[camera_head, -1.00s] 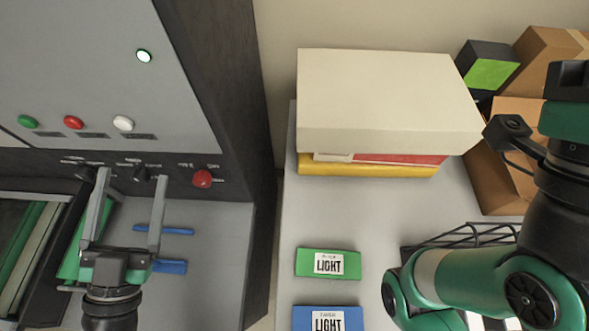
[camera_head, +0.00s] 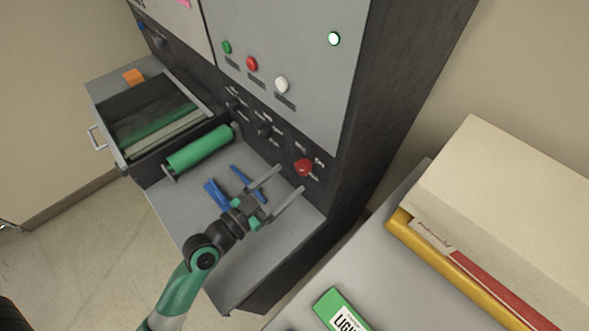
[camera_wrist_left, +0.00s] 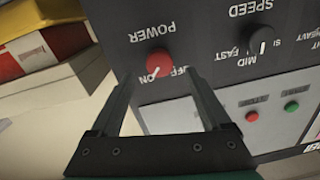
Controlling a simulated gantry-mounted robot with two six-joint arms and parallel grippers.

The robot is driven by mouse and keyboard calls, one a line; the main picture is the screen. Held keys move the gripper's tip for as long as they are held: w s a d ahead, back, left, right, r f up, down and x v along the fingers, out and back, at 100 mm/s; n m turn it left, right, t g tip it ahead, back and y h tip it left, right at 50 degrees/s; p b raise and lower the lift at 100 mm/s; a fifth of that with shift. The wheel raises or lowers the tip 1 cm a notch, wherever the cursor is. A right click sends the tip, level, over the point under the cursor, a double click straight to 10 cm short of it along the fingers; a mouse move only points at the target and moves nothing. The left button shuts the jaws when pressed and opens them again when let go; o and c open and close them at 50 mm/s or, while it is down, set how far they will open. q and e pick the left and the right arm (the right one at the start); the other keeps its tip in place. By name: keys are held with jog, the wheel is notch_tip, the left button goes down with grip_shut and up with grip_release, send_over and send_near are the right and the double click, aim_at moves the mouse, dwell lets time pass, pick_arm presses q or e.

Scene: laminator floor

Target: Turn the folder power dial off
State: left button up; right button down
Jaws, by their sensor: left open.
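The red power dial (camera_head: 303,167) is on the dark front panel of the machine, at the right end of its row of dials. The left wrist view shows it upside down (camera_wrist_left: 158,62), with ON and OFF marks beside it and its pale pointer line apparently towards ON. My left gripper (camera_head: 290,180) is open and empty, its fingers pointing at the panel close to the dial. In the left wrist view the dial shows between the fingers (camera_wrist_left: 158,82); I cannot tell whether they touch it. My right gripper is out of view.
Black dials, one the speed dial (camera_wrist_left: 262,42), sit beside the power dial. Green, red (camera_head: 252,64) and white buttons are above. A green roller (camera_head: 200,148) and blue tools (camera_head: 215,195) are on the grey shelf below. A table with boxes (camera_head: 500,200) stands right.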

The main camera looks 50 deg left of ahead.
aim_at(300, 170)
pick_arm(q)
jog(key=w, duration=0.3)
jog(key=shift+w+a, duration=0.1)
jog(key=shift+w, duration=0.25)
grip_shut()
